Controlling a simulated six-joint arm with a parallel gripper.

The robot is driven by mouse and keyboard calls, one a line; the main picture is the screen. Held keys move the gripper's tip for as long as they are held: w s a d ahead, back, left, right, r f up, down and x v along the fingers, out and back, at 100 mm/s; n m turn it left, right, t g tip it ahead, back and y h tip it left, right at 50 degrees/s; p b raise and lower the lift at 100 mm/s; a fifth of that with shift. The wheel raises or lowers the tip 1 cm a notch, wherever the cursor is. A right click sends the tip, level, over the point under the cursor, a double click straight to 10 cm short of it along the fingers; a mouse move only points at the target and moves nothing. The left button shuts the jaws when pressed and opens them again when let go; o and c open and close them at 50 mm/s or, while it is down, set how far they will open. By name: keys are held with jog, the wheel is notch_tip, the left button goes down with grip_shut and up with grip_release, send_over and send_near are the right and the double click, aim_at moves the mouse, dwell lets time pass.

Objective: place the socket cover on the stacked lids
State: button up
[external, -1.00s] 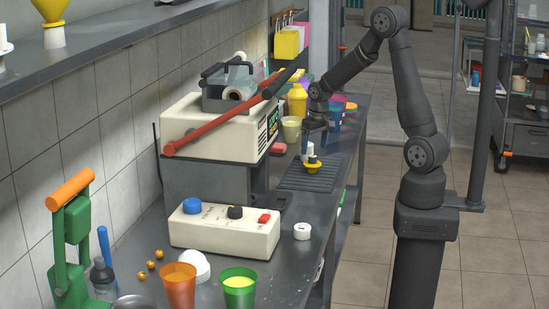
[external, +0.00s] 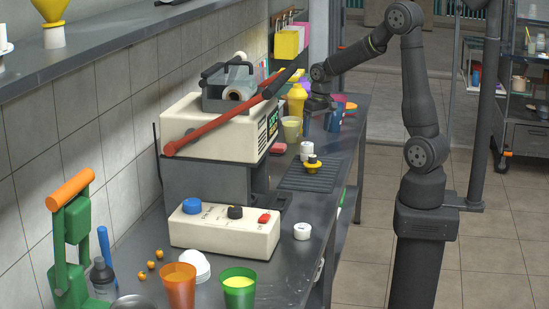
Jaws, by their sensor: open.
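A separate white round piece (external: 302,231) lies on the counter right of the control box.
A yellow-and-black piece (external: 313,164) sits on the ribbed mat (external: 317,180). Cups, including a pale yellow one (external: 291,129), stand near my gripper. The control box (external: 224,232) stands in front.

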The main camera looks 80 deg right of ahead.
aim_at(313, 156)
jog(key=s+a+r+m+h, duration=0.1)
jog(key=a+r+m+h, duration=0.1)
jog(key=a+m+h, duration=0.3)
jog(key=shift+m+y, duration=0.7)
jog(key=shift+y, duration=0.2)
jog(key=x, duration=1.2)
jog(key=shift+d+r, duration=0.2)
jog(key=shift+d, duration=0.15)
jog(key=shift+t, duration=0.3)
jog(key=shift+w+x, duration=0.2)
jog(key=shift+x, duration=2.85)
jog(key=shift+a, duration=0.2)
jog(key=shift+c, duration=0.5)
jog(key=c, duration=1)
jog(key=shift+r, duration=0.15)
jog(key=shift+c, duration=0.3)
